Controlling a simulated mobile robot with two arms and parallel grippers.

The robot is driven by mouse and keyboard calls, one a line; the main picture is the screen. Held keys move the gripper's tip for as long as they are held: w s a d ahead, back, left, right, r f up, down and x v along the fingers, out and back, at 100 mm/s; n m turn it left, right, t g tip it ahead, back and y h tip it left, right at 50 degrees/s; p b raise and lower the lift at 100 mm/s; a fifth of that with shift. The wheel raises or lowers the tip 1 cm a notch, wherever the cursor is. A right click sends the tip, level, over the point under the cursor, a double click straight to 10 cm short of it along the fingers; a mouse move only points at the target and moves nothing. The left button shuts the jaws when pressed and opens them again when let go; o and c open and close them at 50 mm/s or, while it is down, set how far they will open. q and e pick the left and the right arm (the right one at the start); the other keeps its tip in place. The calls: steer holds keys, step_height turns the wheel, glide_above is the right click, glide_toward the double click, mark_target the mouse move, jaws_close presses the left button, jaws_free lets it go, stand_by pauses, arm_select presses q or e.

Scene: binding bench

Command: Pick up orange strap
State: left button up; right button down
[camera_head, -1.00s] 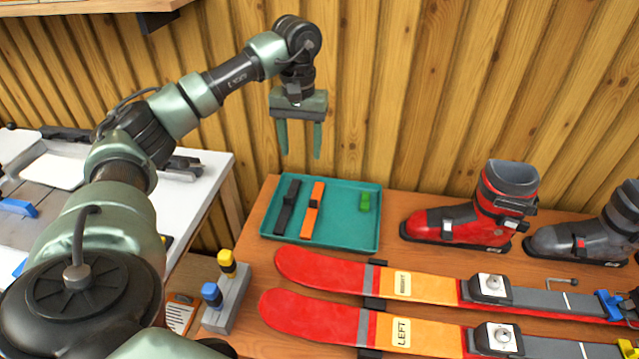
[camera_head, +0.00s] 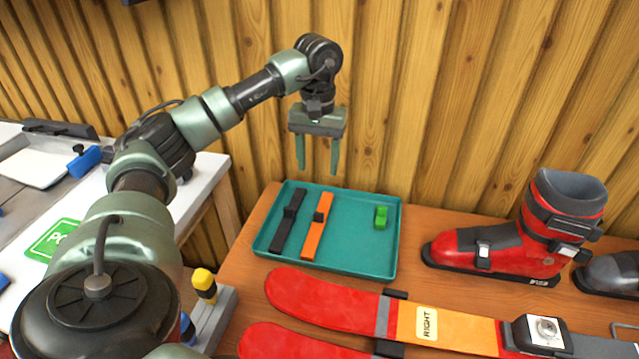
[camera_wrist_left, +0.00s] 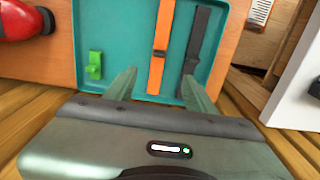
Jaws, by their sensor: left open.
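The orange strap (camera_head: 318,226) lies flat in the teal tray (camera_head: 352,262), between a black strap (camera_head: 288,222) and a small green piece (camera_head: 381,217). My left gripper (camera_head: 317,168) is open and empty, pointing down above the far edge of the tray, apart from the strap. In the left wrist view, the orange strap (camera_wrist_left: 163,45) runs between the directions of the two open fingers (camera_wrist_left: 160,88), with the black strap (camera_wrist_left: 195,42) and the green piece (camera_wrist_left: 95,65) to either side. My right gripper is not in view.
A red ski boot (camera_head: 490,248) stands right of the tray. A red-and-orange ski (camera_head: 335,296) lies in front of the tray. A yellow-capped holder (camera_head: 204,285) stands at the front left. The wooden wall (camera_head: 440,100) rises close behind the tray.

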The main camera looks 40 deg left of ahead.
arm_select(q)
steer(key=b, duration=0.7)
glide_above(318, 213)
step_height(318, 213, down, 8)
steer(key=shift+s+f, duration=0.1)
steer(key=shift+f, duration=0.05)
steer(key=shift+f+b, duration=0.3)
steer(key=shift+f, duration=0.5)
step_height(318, 213, down, 7)
steer(key=shift+b, duration=0.7)
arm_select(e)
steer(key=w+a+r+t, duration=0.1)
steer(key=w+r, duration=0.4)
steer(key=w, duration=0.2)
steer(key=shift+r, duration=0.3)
arm_select(q)
steer(key=shift+c, duration=0.3)
jaws_close()
steer(key=shift+r, duration=0.1)
